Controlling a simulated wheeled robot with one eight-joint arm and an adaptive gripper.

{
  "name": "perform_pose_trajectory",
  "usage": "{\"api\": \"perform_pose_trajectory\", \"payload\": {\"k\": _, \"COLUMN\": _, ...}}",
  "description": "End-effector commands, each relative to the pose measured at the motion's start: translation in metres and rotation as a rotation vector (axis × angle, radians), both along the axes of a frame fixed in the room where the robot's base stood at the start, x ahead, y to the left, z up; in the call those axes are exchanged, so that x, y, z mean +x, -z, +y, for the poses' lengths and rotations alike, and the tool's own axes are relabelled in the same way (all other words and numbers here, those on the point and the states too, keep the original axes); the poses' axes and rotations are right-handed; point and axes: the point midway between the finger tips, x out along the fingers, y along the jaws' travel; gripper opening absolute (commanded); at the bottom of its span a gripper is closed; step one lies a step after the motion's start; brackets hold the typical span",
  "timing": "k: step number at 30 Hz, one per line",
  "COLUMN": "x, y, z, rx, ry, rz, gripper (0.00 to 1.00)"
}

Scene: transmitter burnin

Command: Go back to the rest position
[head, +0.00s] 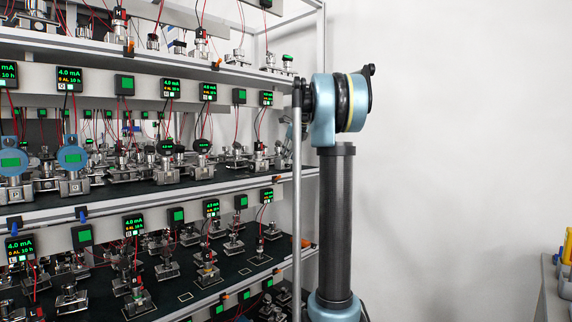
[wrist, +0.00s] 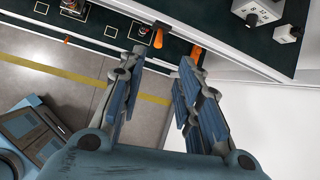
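My gripper (wrist: 162,58) shows in the wrist view with its two blue-grey fingers spread apart and nothing between them. Its tips point toward the front edge of a dark-green shelf (wrist: 178,42), close to two orange tabs. In the head view my arm (head: 335,230) stands upright at the right end of the rack. The gripper itself cannot be made out there.
The rack (head: 320,40) fills the left of the head view, its shelves crowded with transmitters (head: 74,160), wires and small displays. Yellow-lined floor (wrist: 60,72) shows below. A table (head: 553,290) stands at far right.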

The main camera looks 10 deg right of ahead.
Motion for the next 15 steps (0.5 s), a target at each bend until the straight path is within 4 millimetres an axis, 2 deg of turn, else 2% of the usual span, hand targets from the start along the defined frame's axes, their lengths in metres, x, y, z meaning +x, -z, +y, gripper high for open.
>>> {"api": "perform_pose_trajectory", "payload": {"k": 11, "x": -0.002, "y": -0.003, "z": -0.001, "rx": 0.0, "ry": -0.001, "rz": 0.0, "gripper": 0.32}}
{"api": "perform_pose_trajectory", "payload": {"k": 15, "x": -0.014, "y": 0.002, "z": 0.002, "rx": -0.029, "ry": -0.045, "rz": -0.004, "gripper": 0.32}}
